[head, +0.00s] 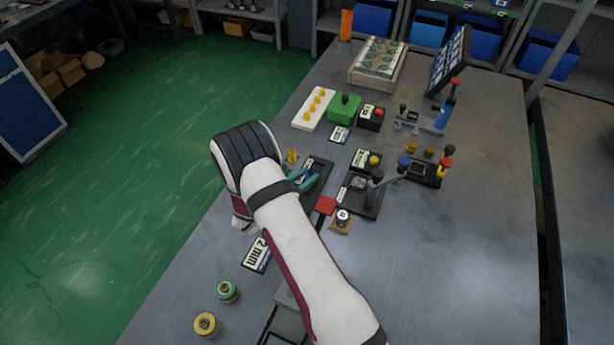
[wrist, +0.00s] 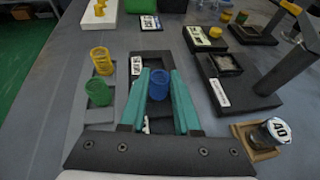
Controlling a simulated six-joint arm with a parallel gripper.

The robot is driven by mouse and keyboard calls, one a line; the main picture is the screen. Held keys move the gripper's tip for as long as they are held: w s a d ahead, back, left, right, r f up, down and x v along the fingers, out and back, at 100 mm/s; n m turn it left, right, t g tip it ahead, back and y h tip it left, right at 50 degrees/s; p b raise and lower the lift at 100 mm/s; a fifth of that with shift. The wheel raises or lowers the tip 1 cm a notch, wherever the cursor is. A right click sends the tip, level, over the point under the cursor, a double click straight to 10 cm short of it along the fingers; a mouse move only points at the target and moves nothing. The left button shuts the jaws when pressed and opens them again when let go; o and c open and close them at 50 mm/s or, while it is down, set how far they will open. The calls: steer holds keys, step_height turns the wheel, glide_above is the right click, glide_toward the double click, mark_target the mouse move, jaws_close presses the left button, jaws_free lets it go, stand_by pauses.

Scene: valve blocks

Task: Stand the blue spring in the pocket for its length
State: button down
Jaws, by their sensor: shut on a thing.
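In the wrist view my gripper (wrist: 159,90) has its two teal fingers closed around the blue spring (wrist: 158,84), which is upright. The spring is over or at the dark block (wrist: 150,60); its lower end is hidden, so I cannot tell whether it is in a pocket. Left of the fingers, a green spring (wrist: 98,90) and a yellow spring (wrist: 101,60) stand upright at a grey holder (wrist: 97,117). In the head view my gripper (head: 310,183) is at the block (head: 322,167); the blue spring is not discernible there. The yellow spring (head: 292,156) shows beside it.
A black stand with an upright post (wrist: 283,66) is right of my gripper. A round gauge marked 40 (wrist: 276,130) sits in a wooden holder. Green and yellow spools (head: 227,291) stand near the table's left edge. The front right of the table is clear.

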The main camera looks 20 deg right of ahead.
steer(key=shift+f, duration=0.1)
steer(key=shift+f, duration=0.1)
steer(key=c, duration=0.6)
jaws_free()
steer(key=shift+r, duration=0.25)
steer(key=v, duration=1.2)
steer(key=shift+f, duration=0.1)
